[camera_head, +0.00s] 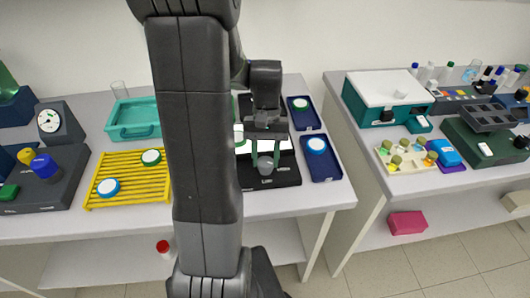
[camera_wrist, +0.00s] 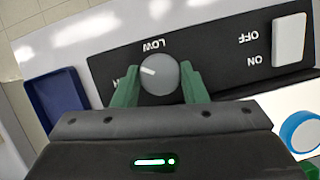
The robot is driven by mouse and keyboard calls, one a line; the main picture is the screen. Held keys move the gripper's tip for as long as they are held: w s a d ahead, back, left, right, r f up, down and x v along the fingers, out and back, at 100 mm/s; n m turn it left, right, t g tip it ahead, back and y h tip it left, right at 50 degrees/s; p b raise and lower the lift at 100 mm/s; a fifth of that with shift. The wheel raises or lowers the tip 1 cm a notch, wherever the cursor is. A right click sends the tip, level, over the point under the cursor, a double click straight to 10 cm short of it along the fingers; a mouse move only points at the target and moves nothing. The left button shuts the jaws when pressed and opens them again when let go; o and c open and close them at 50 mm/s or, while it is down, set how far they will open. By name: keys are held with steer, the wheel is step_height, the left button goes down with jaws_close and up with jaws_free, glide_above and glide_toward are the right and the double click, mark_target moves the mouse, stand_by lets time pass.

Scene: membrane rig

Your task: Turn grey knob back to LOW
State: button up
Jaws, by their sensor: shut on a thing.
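The grey knob (camera_wrist: 160,82) sits on the black front panel (camera_wrist: 225,58) of the rig and has a white pointer mark. The mark points to the left in the wrist view, between the LOW label (camera_wrist: 153,45) and another label partly hidden by a finger. My gripper (camera_wrist: 160,68) has its green fingers on both sides of the knob, shut on it. In the head view, my gripper (camera_head: 265,155) reaches down to the knob (camera_head: 265,168) at the front of the black rig (camera_head: 287,179).
A white rocker switch (camera_wrist: 289,38) marked OFF and ON is on the same panel. A yellow rack (camera_head: 128,178) and teal tray (camera_head: 133,131) stand left. A gap separates the right table.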

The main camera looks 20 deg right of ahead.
steer(key=m+y, duration=0.1)
steer(key=m, duration=0.2)
steer(key=m+t+p, duration=0.1)
steer(key=m, duration=0.1)
steer(key=shift+d+r+m+t+y+p, duration=0.1)
steer(key=shift+d+m+t+y+p, duration=0.1)
steer(key=shift+m+t+y+p, duration=0.15)
steer(key=m, duration=0.2)
steer(key=m+t+p, duration=0.1)
steer(key=m, duration=0.2)
steer(key=shift+s+t+y, duration=0.2)
steer(key=shift+t+y, duration=0.05)
steer(key=shift+y, duration=0.1)
steer(key=o, duration=1)
steer(key=v, duration=1.3)
steer(key=shift+d+r+b, duration=0.25)
steer(key=shift+b, duration=0.1)
steer(key=shift+f, duration=0.1)
steer(key=x, duration=1.3)
steer(key=shift+a+f+p, duration=0.25)
steer(key=shift+f+p, duration=0.05)
